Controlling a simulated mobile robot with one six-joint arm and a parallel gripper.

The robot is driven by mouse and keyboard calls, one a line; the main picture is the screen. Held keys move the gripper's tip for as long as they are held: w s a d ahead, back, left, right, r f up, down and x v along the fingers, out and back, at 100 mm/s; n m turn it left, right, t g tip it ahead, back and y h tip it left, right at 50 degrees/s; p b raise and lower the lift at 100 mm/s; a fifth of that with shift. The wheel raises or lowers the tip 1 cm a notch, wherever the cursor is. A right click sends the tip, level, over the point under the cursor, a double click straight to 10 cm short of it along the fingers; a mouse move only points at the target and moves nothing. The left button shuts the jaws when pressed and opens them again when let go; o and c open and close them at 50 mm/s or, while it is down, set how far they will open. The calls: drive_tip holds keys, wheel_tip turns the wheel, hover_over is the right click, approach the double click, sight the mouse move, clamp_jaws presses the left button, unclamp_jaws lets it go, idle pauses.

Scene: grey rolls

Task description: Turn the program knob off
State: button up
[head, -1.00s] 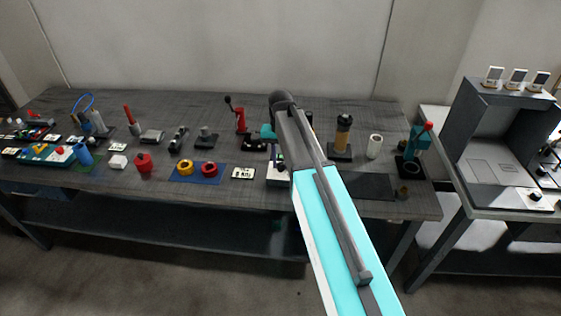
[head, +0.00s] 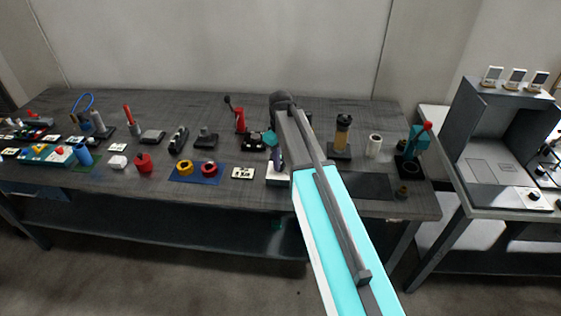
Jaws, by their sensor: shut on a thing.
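My gripper (head: 279,164) shows in the head view, mostly behind my arm, pointing down at a small white-topped box (head: 272,180) near the front edge of the long table. It is shut, low over the top of this box. What lies between the fingers is too small and too hidden to make out; the program knob there is covered by the gripper and arm.
A white label card (head: 243,173) lies left of the box, and a blue mat (head: 195,179) with yellow and red rings beyond it. A black pad (head: 365,186) lies to the right. A grey machine (head: 490,160) is on the right table.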

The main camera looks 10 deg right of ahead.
drive_tip(key=n, duration=0.5)
drive_tip(key=shift+w, duration=0.15)
idle(0.3)
drive_tip(key=o, duration=1.1)
drive_tip(key=shift+c, duration=0.2)
drive_tip(key=shift+r, duration=0.15)
wheel_tip(320, 180, up, 14)
drive_tip(key=b, duration=0.2)
drive_tip(key=shift+f+b, duration=0.2)
drive_tip(key=shift+b, duration=0.2)
drive_tip(key=shift+f, duration=0.1)
